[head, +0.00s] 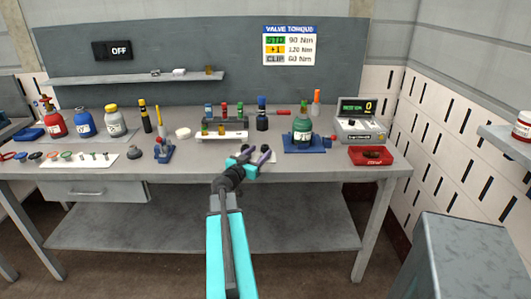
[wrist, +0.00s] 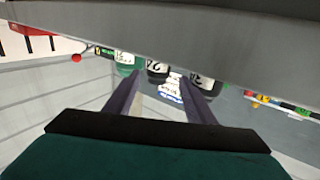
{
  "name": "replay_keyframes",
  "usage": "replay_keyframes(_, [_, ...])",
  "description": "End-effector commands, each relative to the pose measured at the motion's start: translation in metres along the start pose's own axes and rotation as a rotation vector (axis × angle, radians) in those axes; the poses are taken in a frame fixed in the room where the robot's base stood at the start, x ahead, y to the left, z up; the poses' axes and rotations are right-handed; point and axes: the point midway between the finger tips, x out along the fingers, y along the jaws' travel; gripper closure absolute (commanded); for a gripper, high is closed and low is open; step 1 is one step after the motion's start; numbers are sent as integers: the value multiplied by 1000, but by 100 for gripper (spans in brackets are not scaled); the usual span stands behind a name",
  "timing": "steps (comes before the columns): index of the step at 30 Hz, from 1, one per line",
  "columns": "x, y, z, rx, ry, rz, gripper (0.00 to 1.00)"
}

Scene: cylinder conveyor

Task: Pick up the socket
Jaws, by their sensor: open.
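My gripper (head: 252,155) is at the front middle of the workbench, over a small pale mat. Its two purple fingers are apart, and they also show in the wrist view (wrist: 160,77). Two dark cylinders with white number labels, which look like sockets, stand beyond the fingertips in the wrist view. One dark socket (wrist: 157,66) shows in the gap between the fingers. The other dark socket (wrist: 205,83) is partly behind the right finger. Nothing is held. In the head view the gripper partly hides them, and I cannot tell whether the fingers touch either.
A green bottle (head: 302,128) in a blue tray, a counter box (head: 360,125) and a red scrap tray (head: 371,156) stand to the right. A white rack (head: 221,135) of small parts is behind. Several bottles and a parts mat (head: 78,160) are at the left.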

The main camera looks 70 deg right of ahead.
Motion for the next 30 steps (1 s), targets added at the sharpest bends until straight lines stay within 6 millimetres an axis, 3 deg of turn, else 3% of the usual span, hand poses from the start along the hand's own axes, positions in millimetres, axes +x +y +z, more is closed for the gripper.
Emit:
replay_keyframes(16, [47,5,0,0,0,2,50])
replay_keyframes(30, [52,6,0,0,0,2,50])
